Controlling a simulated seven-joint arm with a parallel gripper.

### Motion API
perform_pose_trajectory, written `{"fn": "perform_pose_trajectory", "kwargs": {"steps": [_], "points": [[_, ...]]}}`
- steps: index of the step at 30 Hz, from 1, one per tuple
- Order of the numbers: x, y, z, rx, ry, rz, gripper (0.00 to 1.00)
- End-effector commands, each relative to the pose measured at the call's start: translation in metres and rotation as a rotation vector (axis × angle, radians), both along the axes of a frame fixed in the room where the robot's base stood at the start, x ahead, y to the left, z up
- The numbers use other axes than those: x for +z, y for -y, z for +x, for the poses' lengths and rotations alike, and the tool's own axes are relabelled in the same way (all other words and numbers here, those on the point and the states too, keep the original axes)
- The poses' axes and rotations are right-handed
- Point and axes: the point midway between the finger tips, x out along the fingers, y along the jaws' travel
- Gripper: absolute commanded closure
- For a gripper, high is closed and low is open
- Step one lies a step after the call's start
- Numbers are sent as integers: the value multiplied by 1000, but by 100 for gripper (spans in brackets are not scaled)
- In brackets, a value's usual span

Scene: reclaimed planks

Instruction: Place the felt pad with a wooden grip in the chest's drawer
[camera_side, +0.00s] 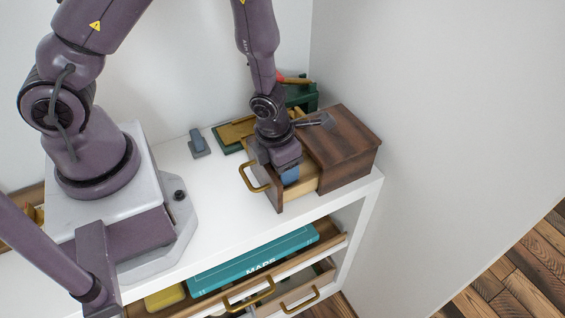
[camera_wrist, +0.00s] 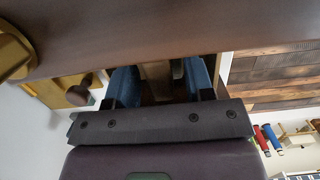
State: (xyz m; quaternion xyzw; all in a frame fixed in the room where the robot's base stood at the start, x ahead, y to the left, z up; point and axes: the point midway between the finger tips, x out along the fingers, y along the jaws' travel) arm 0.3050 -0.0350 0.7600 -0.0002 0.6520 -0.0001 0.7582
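The small dark-wood chest (camera_side: 345,150) stands at the right end of the white top, its drawer (camera_side: 265,189) pulled out towards the left. My gripper (camera_side: 290,176) points down into the open drawer; the drawer front hides part of it. In the wrist view, my gripper's two blue fingers (camera_wrist: 160,82) stand apart. A beige piece (camera_wrist: 156,72) with a grey part (camera_wrist: 177,69) at its right shows between them. This may be the felt pad with its wooden grip, but I cannot tell for sure, nor whether the fingers press on it.
A brass handle (camera_side: 252,178) sticks out from the drawer front. A green-edged tray (camera_side: 229,149) with yellowish contents lies behind the drawer. A grey-blue object (camera_side: 198,143) stands left of it. Lower drawers, one with a teal box (camera_side: 255,262), are open below.

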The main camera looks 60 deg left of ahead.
Motion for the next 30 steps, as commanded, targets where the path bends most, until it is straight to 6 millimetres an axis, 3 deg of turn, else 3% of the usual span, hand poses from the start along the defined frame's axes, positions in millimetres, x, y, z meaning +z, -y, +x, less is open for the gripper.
{"fn": "perform_pose_trajectory", "kwargs": {"steps": [7,21,30], "points": [[13,0,-1,4,2,-4,52],[83,-1,-11,8,6,-2,52],[115,-1,-16,5,3,0,52]]}}
